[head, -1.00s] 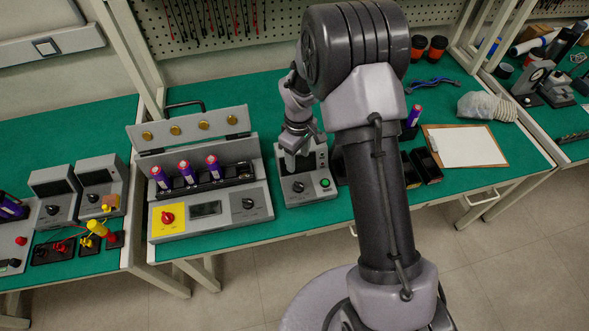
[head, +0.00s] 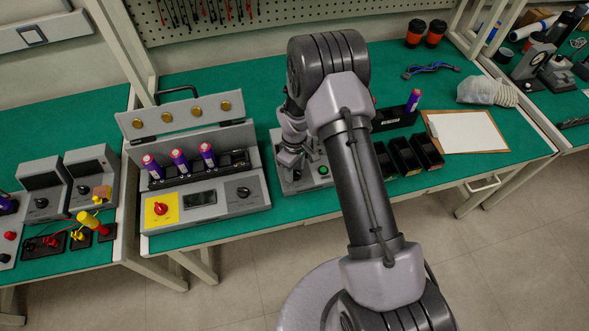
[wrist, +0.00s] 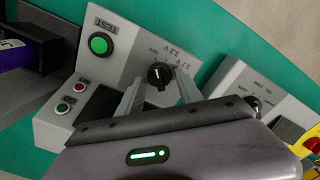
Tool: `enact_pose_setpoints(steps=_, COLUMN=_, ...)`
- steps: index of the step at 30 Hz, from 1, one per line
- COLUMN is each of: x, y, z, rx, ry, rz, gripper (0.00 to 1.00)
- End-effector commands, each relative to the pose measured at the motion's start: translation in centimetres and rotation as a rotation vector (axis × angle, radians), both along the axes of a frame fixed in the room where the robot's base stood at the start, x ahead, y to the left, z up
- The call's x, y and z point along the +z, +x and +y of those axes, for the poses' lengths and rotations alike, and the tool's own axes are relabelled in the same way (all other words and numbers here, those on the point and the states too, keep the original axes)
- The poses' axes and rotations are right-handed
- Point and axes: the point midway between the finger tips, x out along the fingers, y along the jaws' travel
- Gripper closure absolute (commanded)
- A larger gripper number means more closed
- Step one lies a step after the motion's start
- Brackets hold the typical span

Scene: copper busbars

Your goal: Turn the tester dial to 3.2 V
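The tester (wrist: 125,55) is a grey box with a green TEST button (wrist: 98,45) and a black dial (wrist: 159,76) with a light pointer mark. Small voltage labels and an OFF label are printed beside the dial; the exact setting is too small to read surely. My gripper (wrist: 161,82) is open, with one finger on each side of the dial and visible gaps between. I cannot tell whether either finger touches it. In the head view the tester (head: 318,185) stands on the green bench, mostly hidden behind my arm and gripper (head: 289,172).
A larger grey unit (head: 225,203) with a yellow panel and purple cells stands left of the tester. Black bins (head: 428,150) and a clipboard (head: 468,131) lie to the right. A purple cell in a black holder (wrist: 30,50) is at the wrist view's left.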

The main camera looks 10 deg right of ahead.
Motion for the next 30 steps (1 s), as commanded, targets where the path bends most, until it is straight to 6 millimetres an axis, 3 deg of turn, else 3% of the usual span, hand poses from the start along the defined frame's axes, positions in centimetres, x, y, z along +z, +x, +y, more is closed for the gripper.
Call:
enact_pose_setpoints(steps=1, x=0.01, y=0.00, z=0.00, rx=0.000, ry=0.000, rz=0.000, gripper=0.70)
enact_pose_setpoints(steps=6, x=0.02, y=0.00, z=0.00, rx=0.000, ry=0.000, rz=0.000, gripper=1.00)
enact_pose_setpoints(steps=17, x=-0.05, y=0.08, z=-0.03, rx=-0.071, ry=0.000, rz=-0.001, gripper=1.00)
enact_pose_setpoints(steps=30, x=-0.13, y=0.13, z=-0.19, rx=-0.404, ry=0.001, rz=-0.001, gripper=1.00)
